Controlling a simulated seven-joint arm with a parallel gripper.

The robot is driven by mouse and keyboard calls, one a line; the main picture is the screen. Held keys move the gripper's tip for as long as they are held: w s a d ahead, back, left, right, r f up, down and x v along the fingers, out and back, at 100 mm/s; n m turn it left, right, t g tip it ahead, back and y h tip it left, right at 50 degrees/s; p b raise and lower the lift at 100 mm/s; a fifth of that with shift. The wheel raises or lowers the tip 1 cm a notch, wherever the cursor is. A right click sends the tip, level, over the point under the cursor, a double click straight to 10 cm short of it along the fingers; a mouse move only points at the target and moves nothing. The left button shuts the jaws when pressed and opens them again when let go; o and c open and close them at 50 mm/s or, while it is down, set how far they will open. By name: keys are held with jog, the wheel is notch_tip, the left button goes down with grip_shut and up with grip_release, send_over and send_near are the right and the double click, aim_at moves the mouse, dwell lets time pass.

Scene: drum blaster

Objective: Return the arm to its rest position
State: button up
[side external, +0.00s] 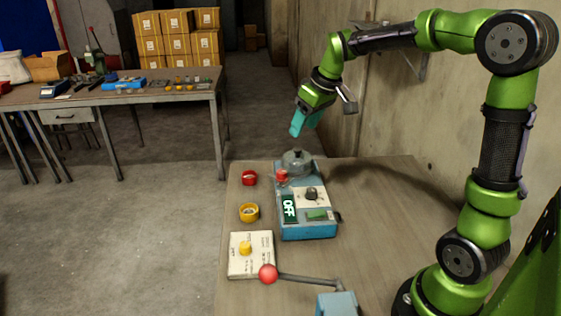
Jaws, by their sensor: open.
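My green arm is raised at the right in the side external view. My gripper (304,124), with teal fingers, points down and to the left in the air above the far end of the wooden table (385,185). Nothing shows between its fingers. A blue box device (309,229) stands on the table below my gripper and apart from it. The box has a dark knob, a red part (282,176), a green "OFF" label (289,208) and a grey round part (296,162) at its far end.
A red round part (249,178) and a yellow ring (249,212) lie left of the box. A printed white block (241,265) with a yellow knob is nearer. A lever with a red ball (268,274) extends across the front. A workbench (150,97) and cartons (178,45) stand behind.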

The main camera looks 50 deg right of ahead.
jog(key=s+a+m+t+y, duration=0.2)
jog(key=s+a+m, duration=0.1)
jog(key=s+a, duration=1.1)
jog(key=s, duration=0.3)
jog(key=shift+s+f+m+t, duration=0.15)
jog(key=shift+s+m+t, duration=0.15)
jog(key=shift+s+m, duration=0.1)
jog(key=shift+c, duration=0.4)
